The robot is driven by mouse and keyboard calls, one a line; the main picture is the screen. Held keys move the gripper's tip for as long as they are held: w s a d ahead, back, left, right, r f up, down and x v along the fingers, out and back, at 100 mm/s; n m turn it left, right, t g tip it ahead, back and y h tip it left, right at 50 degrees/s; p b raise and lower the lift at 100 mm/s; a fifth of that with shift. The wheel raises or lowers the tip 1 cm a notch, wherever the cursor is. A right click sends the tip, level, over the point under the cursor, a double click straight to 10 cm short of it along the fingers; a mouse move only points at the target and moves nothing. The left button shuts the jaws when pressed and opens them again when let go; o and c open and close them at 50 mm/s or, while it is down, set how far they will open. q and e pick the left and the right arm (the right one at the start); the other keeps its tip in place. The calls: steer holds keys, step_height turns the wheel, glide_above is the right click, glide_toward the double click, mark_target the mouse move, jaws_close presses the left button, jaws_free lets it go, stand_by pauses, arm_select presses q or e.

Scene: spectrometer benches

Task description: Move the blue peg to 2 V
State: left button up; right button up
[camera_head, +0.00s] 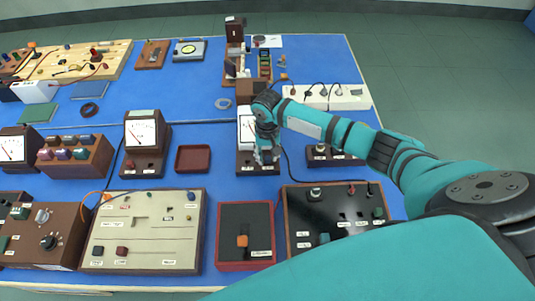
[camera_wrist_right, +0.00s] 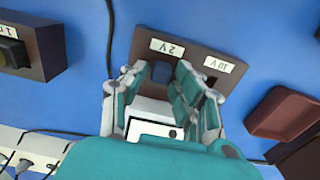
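The meter (camera_head: 246,128) stands in the middle of the bench, with a white dial and a dark brown base. In the right wrist view its base (camera_wrist_right: 190,55) shows a 2 V label (camera_wrist_right: 166,47) and a 10 V label (camera_wrist_right: 218,65), both upside down. My right gripper (camera_head: 266,158) is over this base. Its fingertips (camera_wrist_right: 161,72) are apart at the 2 V label, with a small dark bluish piece between them, probably the blue peg (camera_wrist_right: 161,73). Whether they touch it is unclear. A dark spot shows below the 10 V label. My left gripper is not in view.
A brown tray (camera_head: 194,159) and a second meter (camera_head: 143,135) stand to the left. A beige panel (camera_head: 148,240), a red-edged box (camera_head: 246,262) and a black panel (camera_head: 301,230) lie nearer. A white power strip (camera_head: 345,98) is behind to the right.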

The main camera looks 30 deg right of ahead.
steer(key=shift+o, duration=1.3)
steer(key=shift+r, duration=0.1)
step_height(320, 180, up, 12)
steer(key=shift+f, duration=0.2)
